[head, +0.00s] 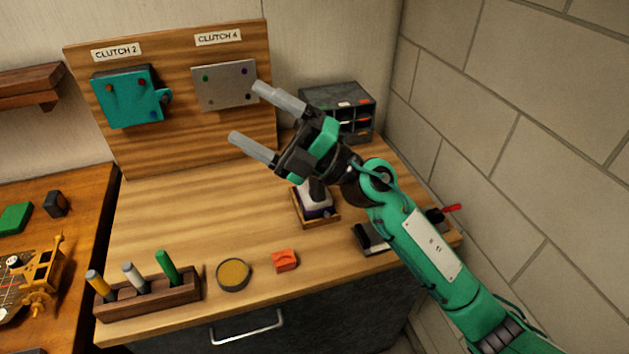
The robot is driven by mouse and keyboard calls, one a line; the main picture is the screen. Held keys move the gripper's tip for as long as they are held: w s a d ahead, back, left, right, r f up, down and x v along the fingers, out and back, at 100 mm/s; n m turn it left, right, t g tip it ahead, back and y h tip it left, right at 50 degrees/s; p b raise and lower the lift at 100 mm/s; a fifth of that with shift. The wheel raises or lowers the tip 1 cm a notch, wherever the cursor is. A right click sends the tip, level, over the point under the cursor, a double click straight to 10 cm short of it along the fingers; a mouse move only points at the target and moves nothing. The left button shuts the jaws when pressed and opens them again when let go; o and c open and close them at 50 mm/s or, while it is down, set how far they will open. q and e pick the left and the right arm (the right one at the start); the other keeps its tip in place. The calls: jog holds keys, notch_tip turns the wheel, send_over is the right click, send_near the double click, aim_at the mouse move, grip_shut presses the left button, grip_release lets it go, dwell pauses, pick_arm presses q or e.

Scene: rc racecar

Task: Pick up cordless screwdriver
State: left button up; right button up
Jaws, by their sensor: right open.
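My right gripper (247,112) is open, its two grey fingers spread and pointing up and left. It is raised over the workbench, in front of the wooden clutch board, with nothing between the fingers. No cordless screwdriver can be made out for certain. A dark, white and purple object (316,204) sits in a small wooden holder (322,224) just below the gripper's wrist; its top is partly hidden. A black item (372,238) lies beside my right forearm, partly covered by it. A red-tipped tool (450,209) shows on the arm's far side. My left gripper is out of view.
The wooden board (180,105) holds a teal plate (125,98) and a grey plate (224,85). A drawer organiser (345,100) stands behind. A tool rack (150,298), round tin (233,274) and orange block (285,261) line the front. The bench's middle left is clear.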

jog(key=w+a+f+n+g+h, duration=0.1)
jog(key=a+f+n+g+h, duration=0.4)
jog(key=f+n+h, duration=0.45)
jog(key=w+d+r+m+t+h, duration=0.1)
jog(key=w+d+h, duration=0.3)
jog(key=w+d+r+m+t+h, duration=0.1)
jog(key=w+d+r+t+h, duration=0.1)
jog(key=w+d+h, duration=0.2)
jog(key=w+d+r+m+t+h, duration=0.1)
jog(key=w+d+m+t+h, duration=0.1)
jog(key=w+d+h, duration=0.2)
jog(key=shift+d+r+h, duration=0.2)
jog(key=shift+d+h, duration=0.35)
jog(key=shift+d, duration=0.5)
jog(key=p+x, duration=0.2)
jog(key=x, duration=0.5)
jog(key=shift+w+a+f, duration=0.1)
jog(key=shift+w+f, duration=0.15)
jog(key=shift+w+f+p, duration=0.25)
jog(key=shift+f+p, duration=0.15)
jog(key=shift+p, duration=0.3)
jog(key=p+x, duration=0.2)
jog(key=x, duration=0.1)
jog(key=shift+w+f, duration=0.1)
jog(key=shift+w, duration=0.2)
jog(key=shift+w+f, duration=0.2)
jog(key=shift+f, duration=0.3)
jog(key=shift+f+b, duration=0.3)
jog(key=shift+b, duration=0.25)
